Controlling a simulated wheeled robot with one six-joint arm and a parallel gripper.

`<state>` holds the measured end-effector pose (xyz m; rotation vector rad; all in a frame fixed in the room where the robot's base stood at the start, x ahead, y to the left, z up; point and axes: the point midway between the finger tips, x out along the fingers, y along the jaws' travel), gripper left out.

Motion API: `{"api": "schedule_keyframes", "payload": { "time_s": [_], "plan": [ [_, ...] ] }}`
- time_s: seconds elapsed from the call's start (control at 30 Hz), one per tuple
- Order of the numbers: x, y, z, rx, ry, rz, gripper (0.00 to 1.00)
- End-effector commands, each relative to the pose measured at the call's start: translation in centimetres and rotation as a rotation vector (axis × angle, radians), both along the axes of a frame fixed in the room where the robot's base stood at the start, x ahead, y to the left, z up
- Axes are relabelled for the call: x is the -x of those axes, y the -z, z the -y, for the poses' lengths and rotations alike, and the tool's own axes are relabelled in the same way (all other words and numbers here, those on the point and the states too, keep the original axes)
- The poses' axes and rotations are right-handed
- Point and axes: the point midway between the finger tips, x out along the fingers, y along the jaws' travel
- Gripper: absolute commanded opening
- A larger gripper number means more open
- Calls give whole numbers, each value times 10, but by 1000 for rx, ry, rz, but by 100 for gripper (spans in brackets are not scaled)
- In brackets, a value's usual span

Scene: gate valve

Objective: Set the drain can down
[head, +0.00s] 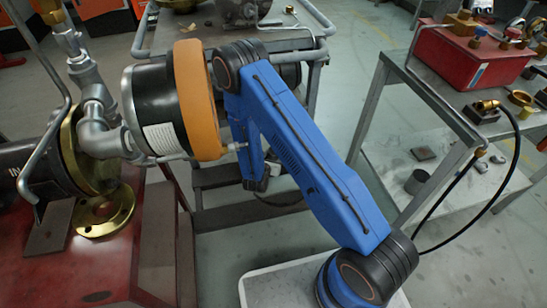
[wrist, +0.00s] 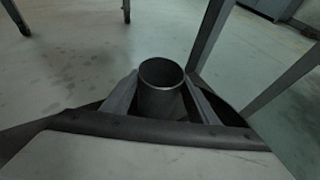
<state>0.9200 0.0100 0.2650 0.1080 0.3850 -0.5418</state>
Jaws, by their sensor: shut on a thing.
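The drain can (wrist: 161,92), a dark grey open-topped cylinder, stands upright between the fingers of my gripper (wrist: 162,98) in the wrist view. The fingers close on it from left and right. I see into its dark mouth. Its base is hidden by my gripper, so I cannot tell whether it touches anything below. In the head view my arm reaches up and folds down behind its own upper link; the gripper and the held can cannot be made out there.
A valve assembly with an orange-rimmed cylinder (head: 198,100) stands at left on a red bench (head: 90,270). Grey floor (wrist: 70,75) is open in the wrist view.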

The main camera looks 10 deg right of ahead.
Motion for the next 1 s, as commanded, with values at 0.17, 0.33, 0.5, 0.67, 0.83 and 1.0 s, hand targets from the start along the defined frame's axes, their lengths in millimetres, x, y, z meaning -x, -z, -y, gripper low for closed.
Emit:
{"api": "schedule_keyframes", "payload": {
  "time_s": [0.17, 0.33, 0.5, 0.67, 0.83, 1.0],
  "plan": [
    [0, 11, 0, 0, 0, 1, 23],
    [0, 11, 0, -1, -1, 2, 23],
    [0, 14, 0, 0, 0, 0, 56],
    [0, 13, 0, 0, 0, 0, 72],
    [0, 13, 0, 0, 0, 0, 72],
    [0, 8, -4, -1, -1, 2, 72]
  ]
}}
